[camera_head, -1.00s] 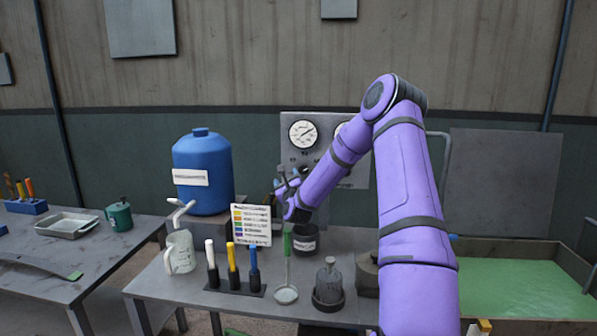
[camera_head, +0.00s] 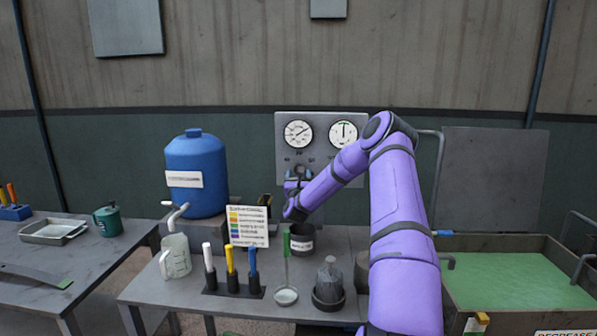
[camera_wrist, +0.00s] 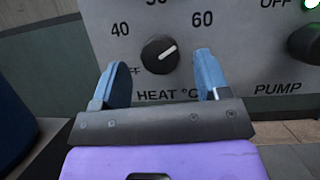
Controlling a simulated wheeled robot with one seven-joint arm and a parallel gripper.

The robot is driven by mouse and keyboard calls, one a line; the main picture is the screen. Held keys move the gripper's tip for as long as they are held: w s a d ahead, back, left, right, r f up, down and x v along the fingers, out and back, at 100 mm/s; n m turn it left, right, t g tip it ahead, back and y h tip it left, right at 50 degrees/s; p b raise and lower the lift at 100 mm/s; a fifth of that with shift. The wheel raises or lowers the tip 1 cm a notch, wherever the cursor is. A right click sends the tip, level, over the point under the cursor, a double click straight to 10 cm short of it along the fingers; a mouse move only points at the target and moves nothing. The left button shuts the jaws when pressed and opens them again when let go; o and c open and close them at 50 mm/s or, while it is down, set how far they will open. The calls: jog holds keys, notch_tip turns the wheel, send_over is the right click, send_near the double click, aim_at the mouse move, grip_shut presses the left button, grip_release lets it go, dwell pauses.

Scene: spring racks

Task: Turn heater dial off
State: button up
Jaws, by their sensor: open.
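The heater dial (camera_wrist: 160,53) is a round black knob with a white pointer mark, on a grey panel above the label "HEAT °C". It shows in the wrist view, ringed by "40", "60" and a partly hidden "OFF" at lower left. The pointer aims to the upper right, toward "60". My gripper (camera_wrist: 160,85) is open, its two blue fingers on either side of and just below the dial, with nothing between them.
A pump knob (camera_wrist: 304,43) with a green light (camera_wrist: 312,4) is at the right of the panel.

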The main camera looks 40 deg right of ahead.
jog(key=shift+x, duration=1.75)
jog(key=c, duration=0.9)
